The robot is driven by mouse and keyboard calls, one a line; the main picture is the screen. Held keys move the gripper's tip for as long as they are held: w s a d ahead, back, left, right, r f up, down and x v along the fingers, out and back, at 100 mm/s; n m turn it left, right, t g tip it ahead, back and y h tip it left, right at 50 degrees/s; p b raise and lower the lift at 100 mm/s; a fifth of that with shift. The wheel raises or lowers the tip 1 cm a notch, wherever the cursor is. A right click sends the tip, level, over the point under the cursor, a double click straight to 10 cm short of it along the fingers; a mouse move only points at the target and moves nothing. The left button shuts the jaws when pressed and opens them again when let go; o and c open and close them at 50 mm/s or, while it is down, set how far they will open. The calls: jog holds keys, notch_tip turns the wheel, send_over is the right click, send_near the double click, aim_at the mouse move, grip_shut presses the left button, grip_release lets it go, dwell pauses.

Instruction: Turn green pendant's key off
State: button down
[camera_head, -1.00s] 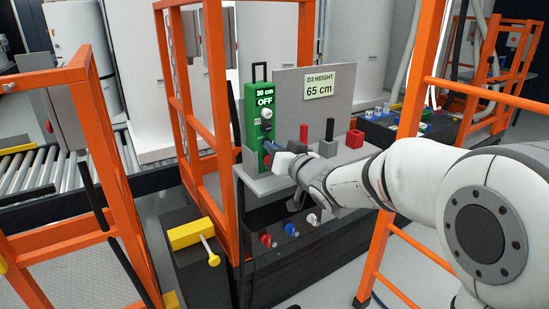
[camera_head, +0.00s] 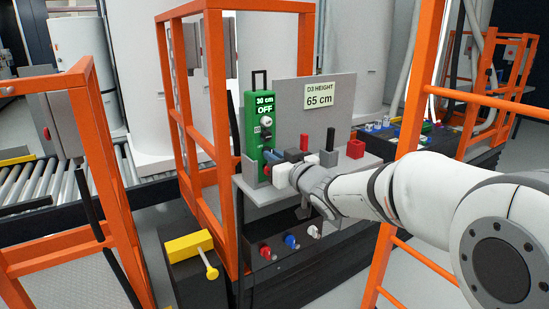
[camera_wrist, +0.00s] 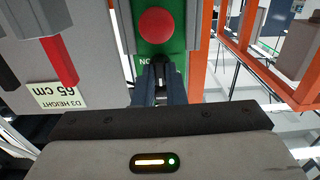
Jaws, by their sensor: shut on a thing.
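The green pendant (camera_head: 253,130) stands upright in a grey holder at the left end of the shelf. Its display reads "30 cm" and "OFF". A white knob (camera_head: 266,121) is below the display, and a red button is low on its face. In the wrist view the red button (camera_wrist: 157,25) is close above my fingertips, on the pendant's green face (camera_wrist: 178,48). My gripper (camera_wrist: 160,70) is shut at the pendant's face, on a small dark part that I take to be the key, mostly hidden between the fingers. My gripper also shows in the head view (camera_head: 273,158).
A grey panel (camera_head: 290,98) with a "D3 HEIGHT 65 cm" sign stands right of the pendant. Red and black-handled parts and a red block (camera_head: 355,149) are on the shelf. Orange rails (camera_head: 186,100) stand close left; another orange frame is at right.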

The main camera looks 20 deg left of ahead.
jog(key=c, duration=1.8)
grip_release()
jog(key=shift+o, duration=0.2)
jog(key=p+v, duration=0.1)
jog(key=v, duration=0.7)
